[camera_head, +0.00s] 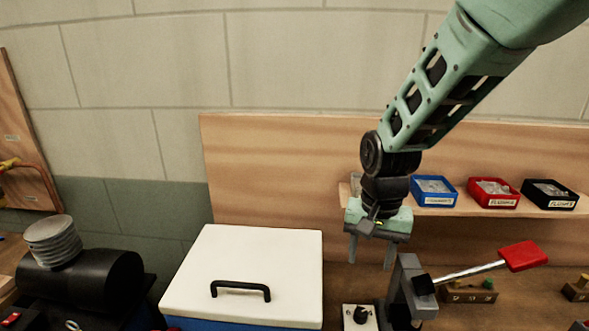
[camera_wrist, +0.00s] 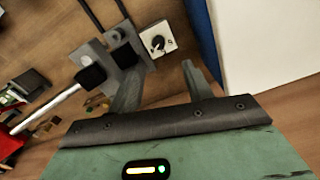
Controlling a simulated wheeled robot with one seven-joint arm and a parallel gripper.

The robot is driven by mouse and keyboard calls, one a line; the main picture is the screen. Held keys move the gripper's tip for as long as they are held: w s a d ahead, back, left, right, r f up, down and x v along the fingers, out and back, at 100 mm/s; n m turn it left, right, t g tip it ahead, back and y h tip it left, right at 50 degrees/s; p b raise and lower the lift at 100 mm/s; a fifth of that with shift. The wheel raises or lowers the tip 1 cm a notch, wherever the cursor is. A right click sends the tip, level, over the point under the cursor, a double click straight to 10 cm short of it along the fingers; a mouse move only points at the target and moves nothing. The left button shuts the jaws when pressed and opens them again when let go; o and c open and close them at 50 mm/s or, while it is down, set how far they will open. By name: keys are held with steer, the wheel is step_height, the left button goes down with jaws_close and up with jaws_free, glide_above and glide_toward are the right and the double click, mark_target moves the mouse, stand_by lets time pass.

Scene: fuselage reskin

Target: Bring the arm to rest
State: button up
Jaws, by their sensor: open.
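My gripper (camera_head: 370,252) hangs at the end of my green arm with its fingers pointing down. Its two fingers are apart and nothing is between them. In the head view it is over the bench, to the right of the white-lidded box and just above and left of a grey lever device. In the wrist view the open fingers (camera_wrist: 160,88) show with brown bench surface beyond them.
A grey device (camera_head: 408,290) with a red-handled lever (camera_head: 523,256) stands close to my gripper. A small knob box (camera_head: 359,317) is below. The white-lidded box (camera_head: 245,262) is at left. A shelf (camera_head: 450,211) holds blue (camera_head: 435,191), red (camera_head: 492,193) and black bins (camera_head: 549,194).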

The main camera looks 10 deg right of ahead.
steer(key=s+a+n+b, duration=0.2)
steer(key=s+n, duration=0.4)
steer(key=s, duration=0.4)
steer(key=s+a+n+b, duration=0.2)
steer(key=s+n, duration=0.4)
steer(key=s, duration=0.4)
steer(key=shift+s+a+f+n+b, duration=0.2)
steer(key=shift+s+a+n+b, duration=0.15)
steer(key=shift+a, duration=0.45)
